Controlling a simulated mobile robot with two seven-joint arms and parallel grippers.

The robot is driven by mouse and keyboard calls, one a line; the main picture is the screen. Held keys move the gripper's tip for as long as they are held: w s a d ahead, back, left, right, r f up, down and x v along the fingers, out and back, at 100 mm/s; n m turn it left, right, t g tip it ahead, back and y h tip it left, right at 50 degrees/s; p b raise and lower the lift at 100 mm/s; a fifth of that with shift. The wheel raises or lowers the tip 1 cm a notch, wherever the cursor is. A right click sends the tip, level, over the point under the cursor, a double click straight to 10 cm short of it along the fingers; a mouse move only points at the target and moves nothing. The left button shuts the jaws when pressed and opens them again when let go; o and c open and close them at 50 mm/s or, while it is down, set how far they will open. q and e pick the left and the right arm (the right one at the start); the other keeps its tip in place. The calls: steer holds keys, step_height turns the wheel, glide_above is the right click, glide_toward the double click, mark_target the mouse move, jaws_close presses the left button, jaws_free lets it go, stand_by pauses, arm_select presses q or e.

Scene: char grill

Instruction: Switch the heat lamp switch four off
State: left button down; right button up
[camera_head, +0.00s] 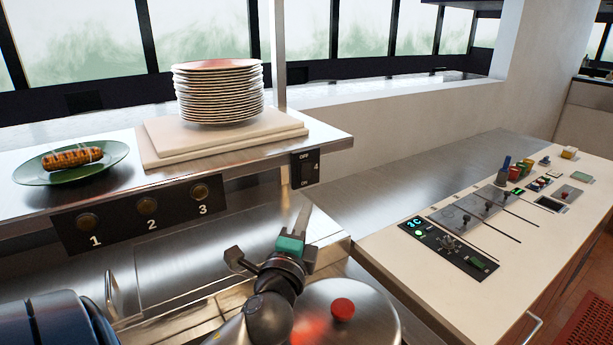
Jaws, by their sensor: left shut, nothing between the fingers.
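Heat lamp switch four (305,169) is a black rocker on a dark plate at the right end of the steel shelf's front edge. Which way the rocker is tipped is too small to tell. My left gripper (302,214) is shut and empty, just below the switch, with its narrow tip pointing up towards it. A small gap seems to show between tip and switch plate. My right gripper is not in view.
The shelf (335,142) holds stacked plates (219,95) on boards and a green plate (30,172) with food. A round steel lid (375,315) with a red knob lies below.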

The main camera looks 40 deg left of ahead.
arm_select(q)
steer(key=w, duration=0.1)
steer(key=p, duration=0.1)
glide_toward(308, 166)
steer(key=w+d, duration=0.1)
steer(key=w, duration=0.3)
steer(key=shift+w+a+r+p, duration=0.1)
steer(key=shift+w+a+p, duration=0.25)
steer(key=shift+a, duration=0.55)
steer(key=shift+w+a+r+p, duration=0.15)
steer(key=shift+w+a, duration=0.3)
steer(key=shift+a, duration=0.45)
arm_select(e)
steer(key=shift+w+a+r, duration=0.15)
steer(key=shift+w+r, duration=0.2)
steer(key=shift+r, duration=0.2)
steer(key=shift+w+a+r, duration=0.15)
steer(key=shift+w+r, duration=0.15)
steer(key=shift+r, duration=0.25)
arm_select(q)
steer(key=shift+f, duration=0.1)
steer(key=shift+a, duration=0.3)
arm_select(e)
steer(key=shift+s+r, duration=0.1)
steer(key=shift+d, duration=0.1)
